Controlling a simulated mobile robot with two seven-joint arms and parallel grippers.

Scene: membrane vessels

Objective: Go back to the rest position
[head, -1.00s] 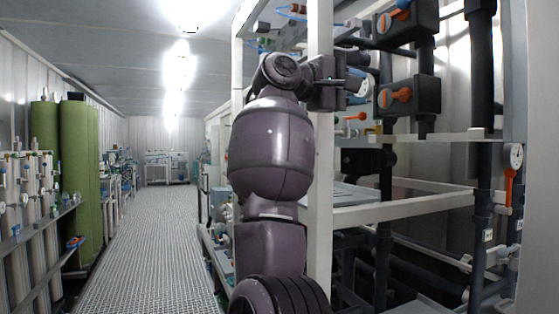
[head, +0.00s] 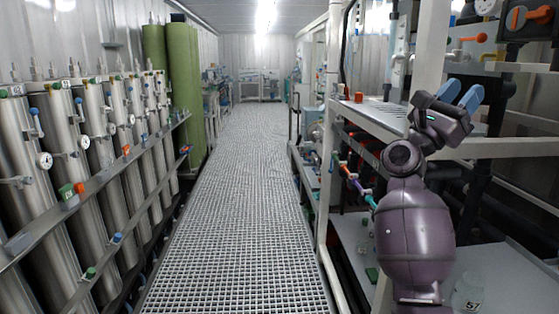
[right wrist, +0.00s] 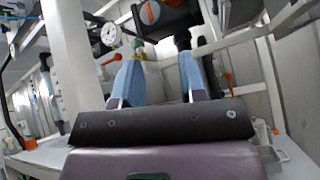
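My right gripper (head: 463,92) is at the right of the head view, on my raised purple arm, in front of the white rack frame (head: 431,60). Its two blue fingers are apart with nothing between them. In the right wrist view the open fingers (right wrist: 160,66) point toward dark pipes and a valve behind the frame. My left gripper is not in view.
Steel membrane vessels (head: 102,130) with gauges and coloured caps line the left wall, with green tanks (head: 183,85) beyond. The grated aisle floor (head: 240,210) is clear. The rack with shelves (head: 375,118), pipes and an orange-handled valve (head: 526,17) stands close to my right arm.

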